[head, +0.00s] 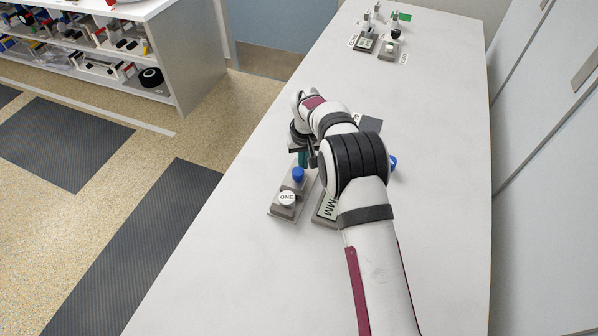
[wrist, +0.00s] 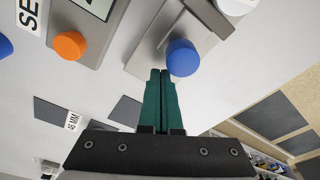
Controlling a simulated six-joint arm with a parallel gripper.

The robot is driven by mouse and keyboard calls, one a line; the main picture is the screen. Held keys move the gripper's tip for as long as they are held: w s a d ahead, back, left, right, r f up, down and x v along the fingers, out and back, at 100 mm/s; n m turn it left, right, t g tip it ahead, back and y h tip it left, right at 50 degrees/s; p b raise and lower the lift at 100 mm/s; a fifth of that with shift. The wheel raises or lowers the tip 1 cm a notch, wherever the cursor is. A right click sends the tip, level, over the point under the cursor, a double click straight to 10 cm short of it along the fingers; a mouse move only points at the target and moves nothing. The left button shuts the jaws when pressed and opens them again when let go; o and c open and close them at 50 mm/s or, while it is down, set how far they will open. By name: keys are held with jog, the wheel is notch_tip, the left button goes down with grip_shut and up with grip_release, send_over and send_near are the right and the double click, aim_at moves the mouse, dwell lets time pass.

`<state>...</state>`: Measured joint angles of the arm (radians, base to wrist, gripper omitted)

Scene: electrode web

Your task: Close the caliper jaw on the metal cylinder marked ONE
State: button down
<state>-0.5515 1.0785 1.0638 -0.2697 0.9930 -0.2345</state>
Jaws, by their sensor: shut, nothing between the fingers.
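The metal cylinder marked ONE (head: 287,198) has a white top and stands at the near end of a grey caliper base (head: 275,210). A blue knob (head: 298,174) stands behind it on the same device. In the wrist view the blue knob (wrist: 182,58) is right beside my fingertips, and part of a white cylinder top (wrist: 236,4) shows at the top edge. My gripper (wrist: 160,73) has green fingers, shut together and empty, with the tips at the left side of the knob. I cannot tell whether they touch it. My arm partly hides the area.
A display reading MM (head: 327,209) lies right of the caliper. The wrist view shows an orange knob (wrist: 70,44), another blue knob (wrist: 5,47) and dark pads (wrist: 56,114). More devices (head: 390,47) stand at the table's far end. The table's left edge is near the caliper.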

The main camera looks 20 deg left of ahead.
notch_tip(320, 180, up, 8)
dwell(0.5)
jog(key=shift+w, duration=0.1)
dwell(0.9)
jog(key=s+d+r+m+g, duration=0.1)
jog(key=s+d+r+m, duration=0.2)
jog(key=s+d+r, duration=0.4)
jog(key=s+d+r+m, duration=0.2)
jog(key=s+d+r, duration=0.3)
jog(key=d, duration=0.5)
jog(key=s+d+m, duration=0.3)
jog(key=s+d, duration=0.1)
jog(key=s, duration=0.7)
jog(key=s+d+m+y, duration=0.1)
jog(key=s+d+m, duration=0.2)
jog(key=s, duration=0.9)
jog(key=shift+s+d+f+m+g, duration=0.3)
jog(key=shift+d+f+g, duration=0.15)
jog(key=shift+d, duration=0.6)
jog(key=shift+w, duration=0.1)
